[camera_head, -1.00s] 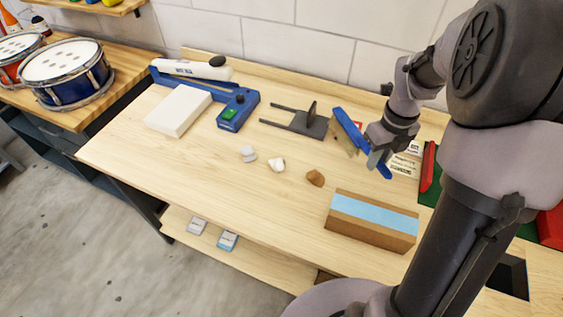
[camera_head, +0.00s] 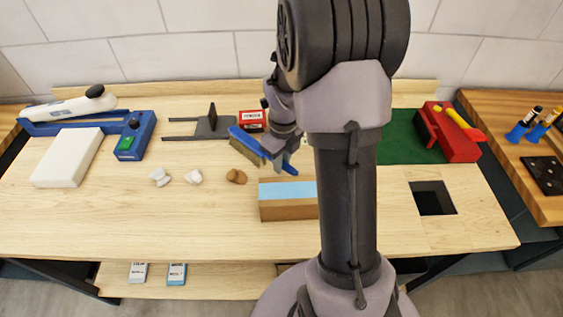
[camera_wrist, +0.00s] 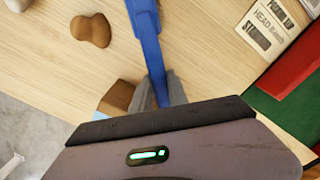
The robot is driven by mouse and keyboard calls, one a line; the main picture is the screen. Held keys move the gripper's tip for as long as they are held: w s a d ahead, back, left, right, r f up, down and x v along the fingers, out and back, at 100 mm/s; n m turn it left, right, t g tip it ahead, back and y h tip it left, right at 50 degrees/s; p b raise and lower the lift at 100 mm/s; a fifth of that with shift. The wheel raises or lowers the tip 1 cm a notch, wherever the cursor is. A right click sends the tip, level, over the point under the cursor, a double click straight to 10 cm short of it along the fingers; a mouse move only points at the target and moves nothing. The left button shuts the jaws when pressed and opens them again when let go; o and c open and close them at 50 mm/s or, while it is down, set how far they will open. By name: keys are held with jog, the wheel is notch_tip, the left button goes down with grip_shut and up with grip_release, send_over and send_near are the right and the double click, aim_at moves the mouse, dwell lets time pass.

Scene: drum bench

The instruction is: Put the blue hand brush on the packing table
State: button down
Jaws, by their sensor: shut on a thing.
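The blue hand brush (camera_head: 244,137) has a long blue back and handle with tan bristles beneath. My gripper (camera_head: 283,162) is shut on its handle, above the middle bench. In the wrist view the blue handle (camera_wrist: 147,30) runs up from between my fingers (camera_wrist: 160,92), and its far end is out of view. The brush looks tilted, with its bristle end toward the back left. I cannot tell how high it is above the bench. Nothing in view is labelled as the packing table; the middle bench (camera_head: 120,215) is pale wood, and another wooden table (camera_head: 500,102) stands at the right.
A cardboard box with a blue top (camera_head: 285,208) sits just below my gripper. A grey stand (camera_head: 212,125), a red box (camera_head: 252,119), several small lumps and a blue sealer-like device (camera_head: 135,140) are nearby. A red tool (camera_head: 455,140) sits on green matting; a square opening (camera_head: 432,198) lies front right.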

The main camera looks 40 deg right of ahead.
jog(key=shift+s+f+b, duration=0.15)
jog(key=shift+f+b, duration=0.45)
jog(key=shift+b, duration=0.1)
jog(key=c, duration=1.5)
grip_release()
jog(key=shift+o, duration=1)
jog(key=shift+w+f, duration=0.1)
jog(key=shift+w, duration=0.1)
jog(key=shift+s, duration=0.1)
